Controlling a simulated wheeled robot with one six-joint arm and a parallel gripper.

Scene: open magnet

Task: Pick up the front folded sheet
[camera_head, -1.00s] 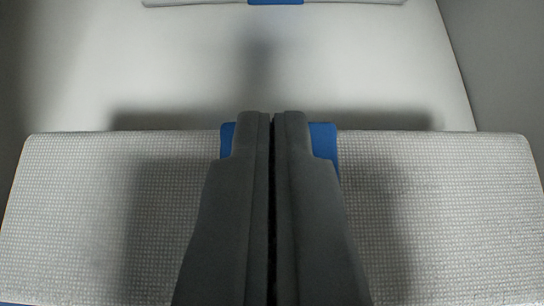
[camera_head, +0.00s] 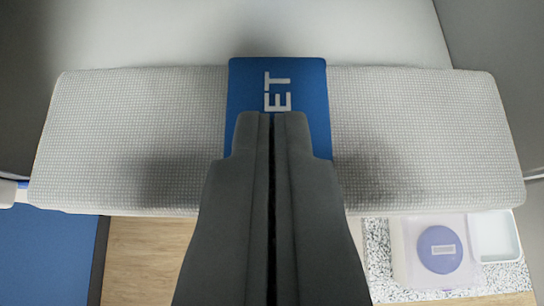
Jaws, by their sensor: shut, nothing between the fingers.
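The front folded sheet (camera_head: 420,125) is a long pale grey textured bundle lying across the view. A blue band (camera_head: 277,75) with white letters "ET" wraps its middle. My gripper (camera_head: 271,115) is shut and empty, its fingertips over the blue band, pointing away from the camera. The fingers hide the lower middle of the sheet and part of the band. Whether the fingertips touch the band cannot be told.
A smooth pale surface (camera_head: 330,30) extends behind the sheet. Below its front edge show a wooden floor (camera_head: 145,262), a blue panel (camera_head: 45,255) at lower left, and a clear container with a purple disc (camera_head: 439,249) beside a white tray (camera_head: 494,236) at lower right.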

